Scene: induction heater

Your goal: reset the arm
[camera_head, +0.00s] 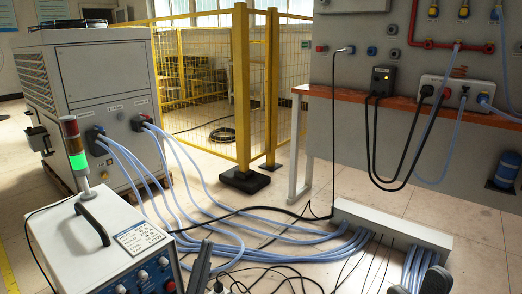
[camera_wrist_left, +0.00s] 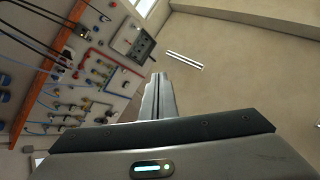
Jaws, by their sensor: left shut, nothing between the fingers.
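My left gripper (camera_head: 201,267) shows at the bottom edge of the head view, right of the white heater box. In the left wrist view its fingers (camera_wrist_left: 158,98) point up and lie together, with nothing between them. They touch no object there. Dark rounded shapes (camera_head: 435,281) at the bottom right of the head view may be part of my right gripper; most of it is cut off, and I cannot tell its state.
The white heater box (camera_head: 103,247) with a handle and a signal tower (camera_head: 76,153) lit green stands at the lower left. Blue hoses (camera_head: 186,195) run from a grey cabinet (camera_head: 82,100) to a floor-level block (camera_head: 392,224). A wall panel (camera_head: 335,75) with cables is at right.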

